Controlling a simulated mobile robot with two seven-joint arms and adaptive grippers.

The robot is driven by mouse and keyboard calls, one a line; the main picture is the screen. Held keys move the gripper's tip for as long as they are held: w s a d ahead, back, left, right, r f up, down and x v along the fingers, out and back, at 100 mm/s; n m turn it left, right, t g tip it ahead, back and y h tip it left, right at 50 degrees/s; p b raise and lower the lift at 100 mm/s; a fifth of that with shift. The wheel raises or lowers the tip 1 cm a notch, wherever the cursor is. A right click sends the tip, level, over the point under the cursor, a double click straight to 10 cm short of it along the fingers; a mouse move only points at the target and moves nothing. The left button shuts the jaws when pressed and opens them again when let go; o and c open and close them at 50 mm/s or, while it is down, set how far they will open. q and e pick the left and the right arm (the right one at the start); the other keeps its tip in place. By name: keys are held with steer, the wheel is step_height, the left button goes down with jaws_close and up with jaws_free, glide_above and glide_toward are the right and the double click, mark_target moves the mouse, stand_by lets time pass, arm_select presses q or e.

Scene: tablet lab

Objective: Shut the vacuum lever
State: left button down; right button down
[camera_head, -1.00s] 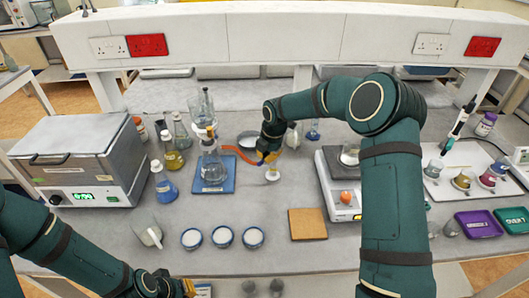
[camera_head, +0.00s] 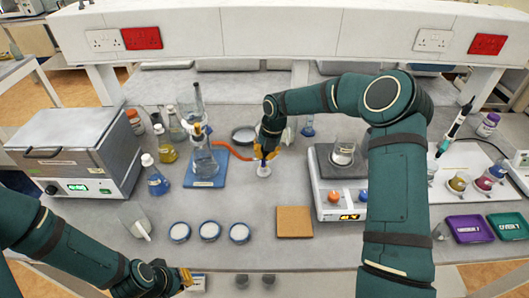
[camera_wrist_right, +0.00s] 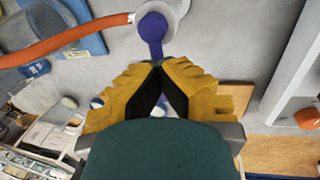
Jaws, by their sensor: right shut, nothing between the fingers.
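The vacuum lever (camera_wrist_right: 152,30) is a dark blue handle on a round pale base (camera_wrist_right: 180,8), with an orange hose joined to it. In the right wrist view it points down toward my right gripper (camera_wrist_right: 159,64), whose yellow fingers are shut and empty with their tips at its lower end. I cannot tell whether they touch it. In the head view my right gripper (camera_head: 266,152) hides most of the lever, above the white base (camera_head: 264,170). My left gripper (camera_head: 186,277) is low at the front left, away from the lever; its finger gap is unclear.
The orange hose (camera_head: 232,150) runs left to a filter flask (camera_head: 204,162) on a blue plate (camera_head: 219,178). A balance (camera_head: 330,205) stands to the right. A cork mat (camera_head: 294,222) and several blue-rimmed dishes (camera_head: 210,230) lie in front. Bottles stand at left.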

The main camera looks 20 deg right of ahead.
steer(key=shift+s+f, duration=0.25)
steer(key=shift+f, duration=0.2)
steer(key=c, duration=1.7)
jaws_free()
steer(key=o, duration=0.5)
steer(key=shift+o, duration=1)
steer(key=shift+w+r, duration=0.1)
steer(key=shift+w, duration=0.1)
steer(key=shift+r, duration=0.1)
steer(key=shift+r, duration=0.1)
step_height(320, 180, up, 12)
steer(key=d, duration=0.2)
steer(key=shift+s+d+f, duration=0.15)
steer(key=shift+s+f, duration=0.05)
steer(key=shift+s, duration=0.15)
